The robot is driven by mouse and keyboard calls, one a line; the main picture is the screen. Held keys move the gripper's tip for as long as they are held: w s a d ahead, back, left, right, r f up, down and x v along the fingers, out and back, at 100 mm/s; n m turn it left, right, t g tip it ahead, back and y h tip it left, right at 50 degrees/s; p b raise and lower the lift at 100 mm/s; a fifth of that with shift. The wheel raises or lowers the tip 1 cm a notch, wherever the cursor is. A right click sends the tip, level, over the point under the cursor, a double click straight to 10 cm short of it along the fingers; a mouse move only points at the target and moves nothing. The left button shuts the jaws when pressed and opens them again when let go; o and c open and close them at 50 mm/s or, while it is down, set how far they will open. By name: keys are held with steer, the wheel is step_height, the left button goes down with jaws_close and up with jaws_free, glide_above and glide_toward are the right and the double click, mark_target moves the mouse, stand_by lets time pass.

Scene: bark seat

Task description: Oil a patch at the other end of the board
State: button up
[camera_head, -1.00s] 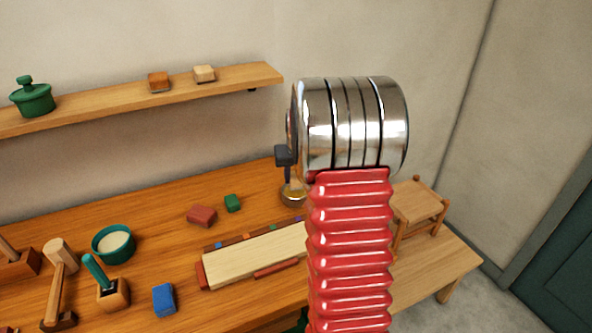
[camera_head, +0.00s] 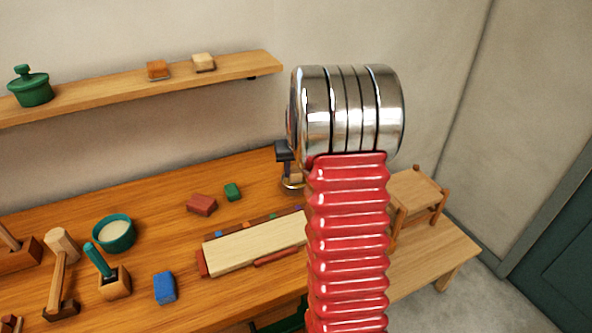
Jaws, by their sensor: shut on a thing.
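The pale board (camera_head: 250,250) lies on the bench between red-brown strips and an end stop. Its left end shows; its right end is hidden behind my red-sleeved arm. A small metal dish (camera_head: 291,184) stands behind the board, partly hidden by my arm. A dark part of my gripper (camera_head: 284,151) shows just left of the arm, above the dish. A small pale tan thing (camera_head: 297,172) shows below it, at the dish; my gripper is shut on it. The fingertips are mostly hidden. I cannot tell whether the tan thing touches the dish's contents.
A red-brown block (camera_head: 201,204) and a green block (camera_head: 232,192) lie behind the board. A blue block (camera_head: 164,288), a teal bowl (camera_head: 113,234), a green-handled tool in a wooden block (camera_head: 108,272) and a mallet (camera_head: 61,270) are left. A stool (camera_head: 420,198) stands right.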

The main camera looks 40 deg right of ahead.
steer(key=shift+f, duration=0.6)
stand_by(1.8)
steer(key=shift+r, duration=3.6)
